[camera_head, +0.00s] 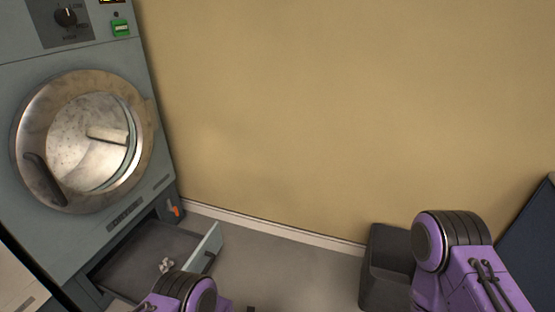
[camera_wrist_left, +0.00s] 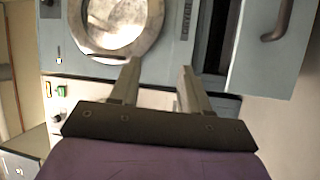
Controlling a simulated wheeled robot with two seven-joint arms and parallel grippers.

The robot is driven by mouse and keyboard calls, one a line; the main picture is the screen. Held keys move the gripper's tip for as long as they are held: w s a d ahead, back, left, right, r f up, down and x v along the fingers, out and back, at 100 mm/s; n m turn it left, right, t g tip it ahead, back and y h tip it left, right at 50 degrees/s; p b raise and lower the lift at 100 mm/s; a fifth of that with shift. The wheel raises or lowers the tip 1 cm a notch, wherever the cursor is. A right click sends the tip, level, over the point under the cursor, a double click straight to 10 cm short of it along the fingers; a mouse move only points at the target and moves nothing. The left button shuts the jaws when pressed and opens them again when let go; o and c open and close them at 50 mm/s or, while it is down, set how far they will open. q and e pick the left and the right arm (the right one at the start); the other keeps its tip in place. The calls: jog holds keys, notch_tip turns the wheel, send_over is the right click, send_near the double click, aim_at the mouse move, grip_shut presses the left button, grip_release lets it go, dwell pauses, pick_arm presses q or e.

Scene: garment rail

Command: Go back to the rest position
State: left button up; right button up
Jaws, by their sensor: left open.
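My left gripper (camera_wrist_left: 159,68) shows in the left wrist view with its two fingers apart and nothing between them. Beyond the fingers is the grey front of a dryer (camera_wrist_left: 170,65), with its round metal door (camera_wrist_left: 120,25) at the top. In the head view my left arm's purple and black joint is at the bottom, in front of the dryer's open lower drawer. My right arm's purple and black joint is at the lower right. Neither gripper's fingers show in the head view, and my right gripper is in no view.
The dryer (camera_head: 85,225) stands at the left, its round door (camera_head: 30,115) closed. Its lower drawer (camera_head: 140,255) is pulled out, with a small whitish clump (camera_head: 166,265) inside. A dark grey bin (camera_head: 385,265) stands by the wall near my right arm. Floor between is clear.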

pick_arm(q)
jog(key=s+a+f+m+g+h, duration=0.45)
jog(key=s+a+m+h, duration=0.35)
jog(key=m, duration=0.6)
jog(key=s+m+g+h, duration=0.35)
jog(key=s+g, duration=0.25)
jog(key=s, duration=1)
notch_tip(320, 180, down, 16)
jog(key=s+m+g+b, duration=0.1)
jog(key=s+m+b, duration=0.1)
jog(key=b, duration=1.5)
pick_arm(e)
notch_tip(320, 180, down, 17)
pick_arm(q)
notch_tip(320, 180, up, 38)
jog(key=w+p, duration=0.1)
jog(key=p, duration=3.8)
jog(key=shift+w+a+r+n+t+y, duration=0.15)
jog(key=shift+a+r+n+t+y, duration=0.05)
jog(key=shift+a+n+t+y, duration=0.2)
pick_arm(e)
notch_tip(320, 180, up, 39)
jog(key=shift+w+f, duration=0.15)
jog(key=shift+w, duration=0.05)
